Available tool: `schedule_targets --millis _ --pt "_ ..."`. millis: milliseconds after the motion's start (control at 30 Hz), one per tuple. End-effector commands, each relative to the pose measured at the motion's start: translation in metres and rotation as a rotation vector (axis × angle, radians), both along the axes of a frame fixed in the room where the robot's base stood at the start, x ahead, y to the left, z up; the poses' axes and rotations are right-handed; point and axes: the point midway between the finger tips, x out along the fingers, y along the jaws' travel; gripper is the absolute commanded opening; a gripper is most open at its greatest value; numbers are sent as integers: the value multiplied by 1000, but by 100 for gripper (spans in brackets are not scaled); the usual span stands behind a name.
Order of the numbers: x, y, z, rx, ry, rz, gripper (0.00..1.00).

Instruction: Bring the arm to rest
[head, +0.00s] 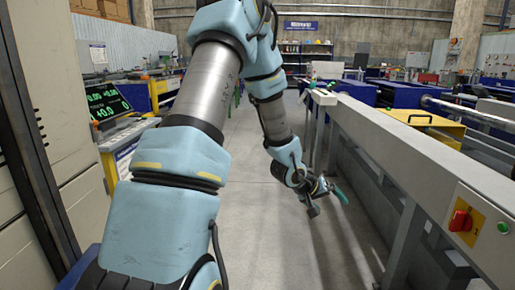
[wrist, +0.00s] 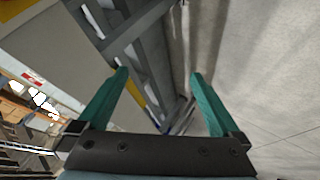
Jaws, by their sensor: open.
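My arm reaches forward over the aisle in the head view, bent downward at its far end. My gripper (head: 327,198) hangs above the floor, left of the runout table (head: 400,140). In the wrist view my gripper (wrist: 160,80) shows two green fingers standing wide apart, with nothing between them. The grey frame of the table (wrist: 60,50) fills the upper left of that view, beyond the left finger. The gripper looks clear of it.
The grey floor (head: 250,225) of the aisle is clear. A red rotary switch (head: 460,220) on a yellow plate and a yellow box (head: 425,125) are on the right. A screen (head: 107,102) and grey cabinets (head: 40,130) stand on the left.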

Motion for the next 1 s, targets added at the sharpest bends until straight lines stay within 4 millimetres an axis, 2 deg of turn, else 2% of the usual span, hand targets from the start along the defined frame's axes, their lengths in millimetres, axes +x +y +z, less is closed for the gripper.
schedule_targets --millis 33,133,200,300,400,600,667,700,1000 --pt "5 37 10 105 -26 34 100" --pt "0 109 24 304 -25 89 100" --pt "-14 154 35 420 3 119 100" --pt "-42 206 48 537 68 147 100" --pt "-71 240 60 604 139 157 100" --pt "-132 280 78 649 276 152 100" --pt "-150 286 83 647 315 144 100" --pt "-155 287 92 645 330 138 100" --pt "-152 286 155 649 326 136 100"
